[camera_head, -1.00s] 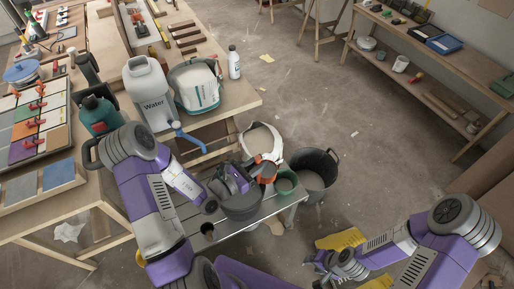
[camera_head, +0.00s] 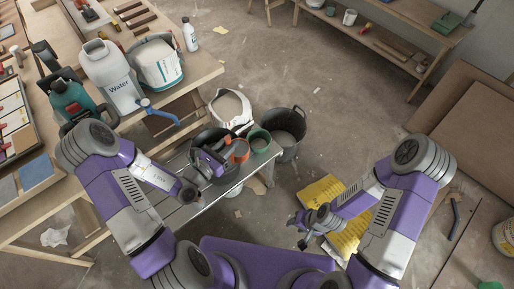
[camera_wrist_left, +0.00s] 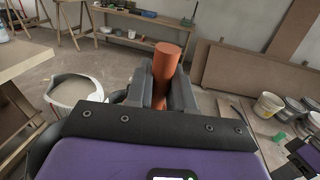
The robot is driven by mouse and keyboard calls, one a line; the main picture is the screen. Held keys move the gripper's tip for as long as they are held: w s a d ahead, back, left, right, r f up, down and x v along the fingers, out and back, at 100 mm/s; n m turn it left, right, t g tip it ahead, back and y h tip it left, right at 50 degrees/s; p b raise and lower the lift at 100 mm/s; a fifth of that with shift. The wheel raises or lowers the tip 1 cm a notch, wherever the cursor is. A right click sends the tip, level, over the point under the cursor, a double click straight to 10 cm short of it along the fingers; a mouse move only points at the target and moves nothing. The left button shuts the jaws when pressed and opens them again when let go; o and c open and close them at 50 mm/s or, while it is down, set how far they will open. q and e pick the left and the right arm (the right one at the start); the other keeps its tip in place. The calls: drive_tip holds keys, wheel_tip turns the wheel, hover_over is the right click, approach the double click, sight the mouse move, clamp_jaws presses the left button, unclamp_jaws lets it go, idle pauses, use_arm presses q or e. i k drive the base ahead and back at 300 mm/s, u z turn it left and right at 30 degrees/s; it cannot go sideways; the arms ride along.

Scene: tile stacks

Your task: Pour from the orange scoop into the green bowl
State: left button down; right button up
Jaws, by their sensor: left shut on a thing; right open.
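The orange scoop (camera_head: 238,152) shows in the head view as an orange round shape beside my left gripper (camera_head: 212,160). In the left wrist view the scoop's orange cylindrical part (camera_wrist_left: 166,62) stands between the two dark fingers of the left gripper (camera_wrist_left: 163,88), which are shut on it. The green bowl (camera_head: 260,139) sits on the low bench just right of and behind the scoop. The scoop's contents cannot be made out clearly. My right gripper (camera_head: 309,224) is open and empty, low over the floor at the right.
An open white bag (camera_head: 231,109) of pale material stands behind, and a black bucket (camera_head: 291,134) is right of the green bowl. A Water jug (camera_head: 110,77) stands on the table. Yellow sacks (camera_head: 347,236) lie near the right gripper.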

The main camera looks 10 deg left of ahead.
sight(259, 139)
drive_tip(key=z, duration=0.05)
drive_tip(key=k, duration=0.25)
drive_tip(key=u, duration=0.15)
drive_tip(key=i, duration=1.35)
drive_tip(key=z, duration=0.7)
